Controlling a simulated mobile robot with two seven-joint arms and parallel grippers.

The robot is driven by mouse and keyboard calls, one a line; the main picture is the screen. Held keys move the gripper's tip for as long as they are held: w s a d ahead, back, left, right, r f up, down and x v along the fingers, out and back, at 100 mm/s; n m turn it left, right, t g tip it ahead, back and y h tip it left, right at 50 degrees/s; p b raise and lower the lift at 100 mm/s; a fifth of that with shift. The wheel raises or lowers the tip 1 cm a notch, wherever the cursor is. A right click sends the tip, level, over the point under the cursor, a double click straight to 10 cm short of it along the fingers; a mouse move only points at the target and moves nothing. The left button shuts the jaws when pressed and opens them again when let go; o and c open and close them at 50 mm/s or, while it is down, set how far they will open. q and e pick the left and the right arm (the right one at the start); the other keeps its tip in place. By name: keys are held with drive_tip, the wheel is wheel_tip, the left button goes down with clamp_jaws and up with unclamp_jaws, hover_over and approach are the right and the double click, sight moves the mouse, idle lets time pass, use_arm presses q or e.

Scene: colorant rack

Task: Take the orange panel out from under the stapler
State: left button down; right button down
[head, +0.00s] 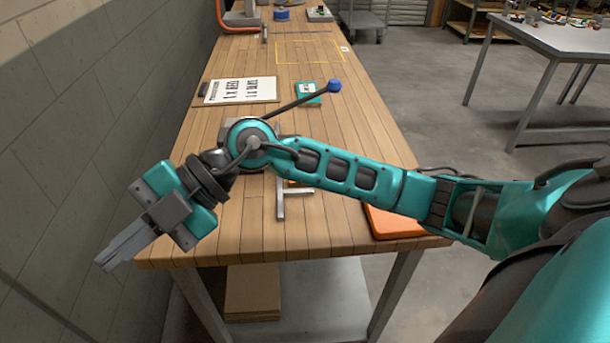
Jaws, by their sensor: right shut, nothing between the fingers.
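A flat orange panel (397,224) lies at the front right of the wooden table, partly covered in the view by my right arm. I cannot make out a stapler for certain. A grey T-shaped piece (293,205) with a bit of orange beside it shows just below my right forearm, and the arm hides what is behind it. My right gripper (112,258) is shut and empty, off the table's left front corner near the wall, far from the orange panel. My left gripper is not in view.
The wooden table (330,232) runs away from me along a grey block wall (75,120). A clipboard (238,90), a teal box (306,93) and a dark rod with a blue ball (334,87) are beyond my arm. A metal table (560,38) stands at right.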

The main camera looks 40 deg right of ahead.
drive_tip(key=w+d+f+m+h, duration=0.1)
drive_tip(key=w+d+f+h, duration=0.2)
drive_tip(key=d+f+h, duration=0.4)
drive_tip(key=m+t+h, duration=0.1)
drive_tip(key=m+h, duration=0.5)
drive_tip(key=h, duration=0.4)
approach(302, 191)
drive_tip(key=f, duration=0.5)
drive_tip(key=shift+s+a+f, duration=0.15)
drive_tip(key=shift+a, duration=0.05)
drive_tip(key=d, duration=0.2)
drive_tip(key=w+d, duration=0.1)
drive_tip(key=shift+f+p, duration=0.35)
drive_tip(key=shift+f, duration=0.05)
drive_tip(key=shift+w+d, duration=0.1)
drive_tip(key=shift+d, duration=0.45)
